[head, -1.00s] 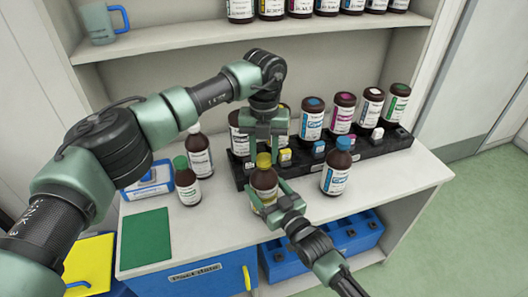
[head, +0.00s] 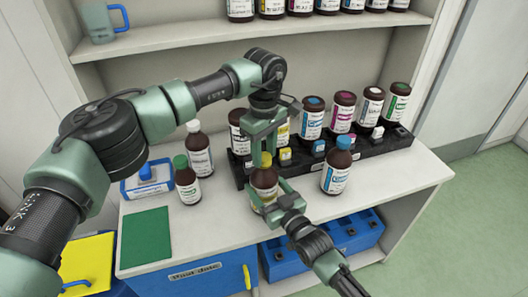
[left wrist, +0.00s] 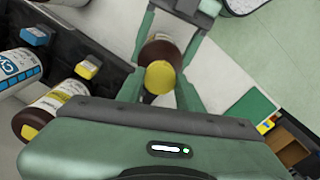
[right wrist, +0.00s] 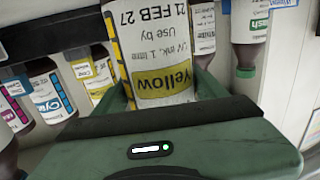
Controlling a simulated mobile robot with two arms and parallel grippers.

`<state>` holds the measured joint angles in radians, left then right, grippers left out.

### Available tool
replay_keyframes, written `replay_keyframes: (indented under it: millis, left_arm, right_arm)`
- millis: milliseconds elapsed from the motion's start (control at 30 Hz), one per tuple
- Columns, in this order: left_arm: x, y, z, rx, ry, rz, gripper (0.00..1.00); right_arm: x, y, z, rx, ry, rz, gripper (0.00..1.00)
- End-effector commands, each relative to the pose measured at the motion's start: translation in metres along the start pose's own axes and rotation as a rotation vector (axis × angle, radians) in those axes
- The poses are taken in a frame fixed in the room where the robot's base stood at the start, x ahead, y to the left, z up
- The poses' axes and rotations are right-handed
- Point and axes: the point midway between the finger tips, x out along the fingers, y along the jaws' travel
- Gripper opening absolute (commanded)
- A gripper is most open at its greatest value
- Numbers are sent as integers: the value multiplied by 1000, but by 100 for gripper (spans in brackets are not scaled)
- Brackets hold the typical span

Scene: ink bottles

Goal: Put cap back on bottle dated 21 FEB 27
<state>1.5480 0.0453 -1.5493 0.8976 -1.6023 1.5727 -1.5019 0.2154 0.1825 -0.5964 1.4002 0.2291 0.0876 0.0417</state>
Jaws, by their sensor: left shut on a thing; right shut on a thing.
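The brown bottle (head: 264,182) stands at the front of the counter. Its label in the right wrist view (right wrist: 155,50) reads upside down "21 FEB 27" and "Yellow". My right gripper (head: 272,190) is shut around its body from the front. The yellow cap (head: 266,160) is at the top of the bottle neck, and it also shows in the left wrist view (left wrist: 160,77). My left gripper (head: 265,150) points down from above and is shut on the cap. Whether the cap is fully seated cannot be told.
A black rack (head: 252,181) with several bottles and coloured caps stands behind. A blue-capped bottle (head: 337,172) is close on the right. A green-capped bottle (head: 187,183) and a white-capped bottle (head: 198,150) stand left. A green mat (head: 146,237) lies front left.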

Motion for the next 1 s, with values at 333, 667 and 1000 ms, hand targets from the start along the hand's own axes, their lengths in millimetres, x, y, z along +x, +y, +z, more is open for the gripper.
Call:
replay_keyframes:
  millis: [333,667,1000]
  left_arm:
    - [-1,0,-1,813,2,2,0]
    - [0,0,-1,1311,2,2,0]
    - [0,1,-1,1335,3,2,38]
  right_arm:
    - [0,1,1,0,-3,1,0]
    - [0,0,2,0,-3,1,0]
    - [-1,0,2,0,-4,1,0]
